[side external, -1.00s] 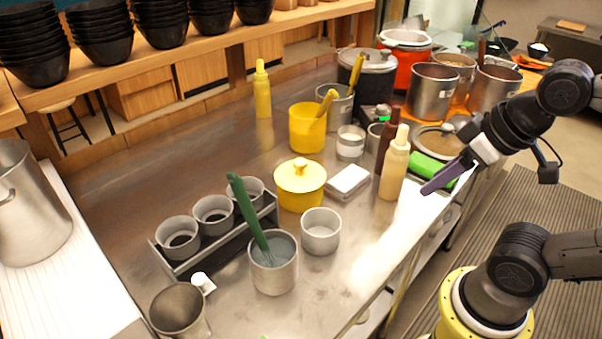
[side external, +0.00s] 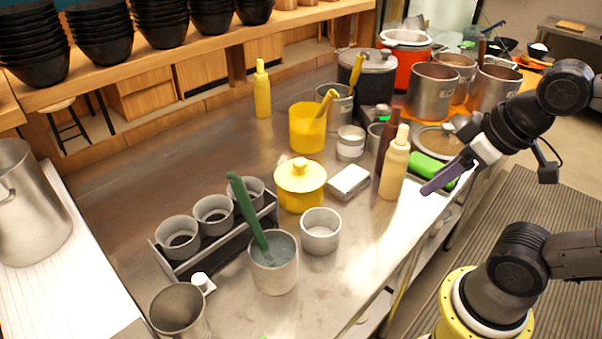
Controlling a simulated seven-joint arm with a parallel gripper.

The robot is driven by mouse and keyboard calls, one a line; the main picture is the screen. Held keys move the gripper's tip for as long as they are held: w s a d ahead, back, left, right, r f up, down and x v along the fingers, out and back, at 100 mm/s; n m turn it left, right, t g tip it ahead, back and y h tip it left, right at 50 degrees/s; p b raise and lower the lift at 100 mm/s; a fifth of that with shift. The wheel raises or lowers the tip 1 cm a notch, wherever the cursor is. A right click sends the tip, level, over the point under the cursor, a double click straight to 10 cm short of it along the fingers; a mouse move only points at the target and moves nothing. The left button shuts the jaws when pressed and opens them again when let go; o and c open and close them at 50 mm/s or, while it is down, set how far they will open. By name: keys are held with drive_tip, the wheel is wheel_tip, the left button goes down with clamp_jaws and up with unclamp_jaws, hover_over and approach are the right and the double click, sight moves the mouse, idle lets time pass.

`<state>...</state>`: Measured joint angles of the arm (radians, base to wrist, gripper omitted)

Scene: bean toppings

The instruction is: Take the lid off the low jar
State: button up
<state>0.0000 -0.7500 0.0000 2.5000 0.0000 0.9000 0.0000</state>
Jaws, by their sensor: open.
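The low jar (side external: 301,198) is a squat yellow pot in the middle of the steel counter. Its yellow lid (side external: 300,175), with a small round knob, sits on top of it. My gripper (side external: 428,190) has purple fingers and is over the counter's right edge, well to the right of the jar. The jaws are open and empty, seen from the side, so the gap between them is hard to make out. The cream squeeze bottle stands between the gripper and the jar.
The cream bottle (side external: 394,168) and a dark red bottle (side external: 383,155) stand right of the jar. A white block (side external: 348,181), a grey cup (side external: 320,232) and a cup with a green utensil (side external: 274,270) are close by. A yellow container (side external: 307,132) stands behind.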

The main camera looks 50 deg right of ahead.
drive_tip(key=o, duration=0.3)
